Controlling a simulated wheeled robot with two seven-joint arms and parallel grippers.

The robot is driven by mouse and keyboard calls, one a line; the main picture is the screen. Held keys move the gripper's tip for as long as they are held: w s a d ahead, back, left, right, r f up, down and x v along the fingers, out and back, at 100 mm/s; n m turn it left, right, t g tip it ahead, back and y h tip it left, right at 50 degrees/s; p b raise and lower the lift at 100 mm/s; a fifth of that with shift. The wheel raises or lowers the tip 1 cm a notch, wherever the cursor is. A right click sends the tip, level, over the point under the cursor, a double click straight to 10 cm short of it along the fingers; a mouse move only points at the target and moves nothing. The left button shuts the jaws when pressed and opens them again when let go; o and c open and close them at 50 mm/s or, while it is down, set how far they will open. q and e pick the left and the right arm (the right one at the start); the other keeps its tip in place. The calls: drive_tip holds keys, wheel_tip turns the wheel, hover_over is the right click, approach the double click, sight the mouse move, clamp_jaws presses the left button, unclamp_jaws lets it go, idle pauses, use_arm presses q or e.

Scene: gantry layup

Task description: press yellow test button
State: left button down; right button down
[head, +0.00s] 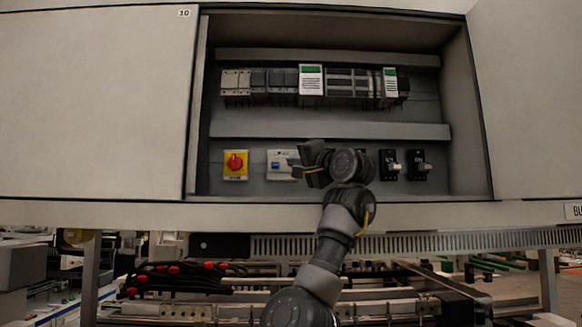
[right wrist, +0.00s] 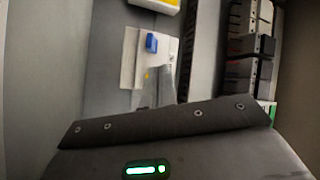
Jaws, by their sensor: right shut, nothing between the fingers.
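A white breaker module (head: 281,156) with a blue switch sits in the lower row of the open cabinet. My right gripper (head: 294,168) is shut and empty, its tips at the right side of this module. The module also shows in the right wrist view (right wrist: 129,60), with its blue lever (right wrist: 151,42). A small yellow spot, the test button (right wrist: 147,75), shows below the lever, close beside the grey fingertips (right wrist: 166,76). I cannot tell whether the fingertips touch it. In the head view the button cannot be made out. My left gripper is not in view.
A red rotary switch on a yellow plate (head: 235,164) is left of the module. Black breakers (head: 389,165) stand to the right, partly behind my arm. A row of terminals and modules (head: 311,79) runs above. Cabinet side walls (head: 472,115) bound the space.

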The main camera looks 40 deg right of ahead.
drive_tip(key=shift+s+f, duration=0.1)
drive_tip(key=s+a+b, duration=0.2)
drive_tip(key=b, duration=0.1)
drive_tip(key=shift+s+a, duration=0.1)
drive_tip(key=shift+s, duration=0.2)
drive_tip(key=shift+s+a+b, duration=0.4)
drive_tip(key=shift+s+b, duration=0.15)
drive_tip(key=shift+s, duration=0.05)
drive_tip(key=shift+w, duration=0.1)
